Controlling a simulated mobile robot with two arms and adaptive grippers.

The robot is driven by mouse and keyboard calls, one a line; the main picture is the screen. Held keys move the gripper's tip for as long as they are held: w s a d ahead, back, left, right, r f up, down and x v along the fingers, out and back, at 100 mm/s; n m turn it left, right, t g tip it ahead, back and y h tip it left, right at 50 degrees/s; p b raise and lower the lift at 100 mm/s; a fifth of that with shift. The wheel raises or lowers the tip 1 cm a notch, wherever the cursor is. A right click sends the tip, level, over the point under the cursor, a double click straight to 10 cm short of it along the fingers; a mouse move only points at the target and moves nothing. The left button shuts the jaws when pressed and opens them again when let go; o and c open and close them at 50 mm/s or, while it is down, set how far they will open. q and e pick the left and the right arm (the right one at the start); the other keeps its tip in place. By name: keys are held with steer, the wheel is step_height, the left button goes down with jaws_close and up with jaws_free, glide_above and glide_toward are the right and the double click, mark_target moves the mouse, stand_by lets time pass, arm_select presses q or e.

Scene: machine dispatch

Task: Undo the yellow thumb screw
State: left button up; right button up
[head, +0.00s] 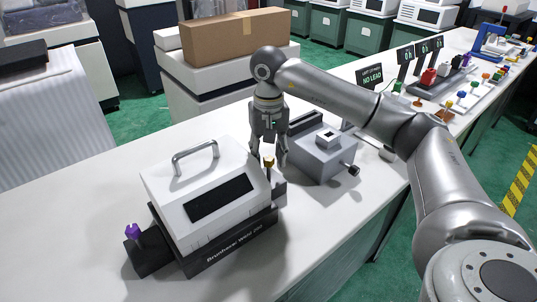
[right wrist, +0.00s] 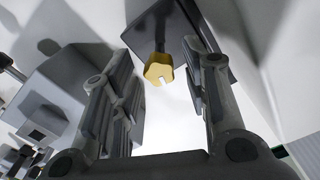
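The yellow thumb screw (head: 269,163) stands upright on a dark bracket (head: 279,192) at the right end of the white machine labelled "Brunhaven Weld 250" (head: 190,178). My right gripper (head: 269,160) points down over it, with a finger on each side. In the right wrist view the yellow knob (right wrist: 158,69) shows beyond the middle of the gap between the open fingers (right wrist: 165,85). Clear space shows between the knob and both fingers, and nothing is gripped. A purple thumb screw (head: 133,231) stands on the machine's left bracket. My left gripper is not in view.
A grey machine (head: 322,158) with a dark side knob stands close to the right of my right gripper. A "NO LEAD" sign (head: 371,77) and a dark tray (head: 432,88) stand farther along the table. The white table's front left (head: 60,240) is clear.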

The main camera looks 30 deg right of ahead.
mark_target(269, 158)
stand_by(0.3)
step_height(269, 158, up, 12)
stand_by(0.5)
stand_by(0.5)
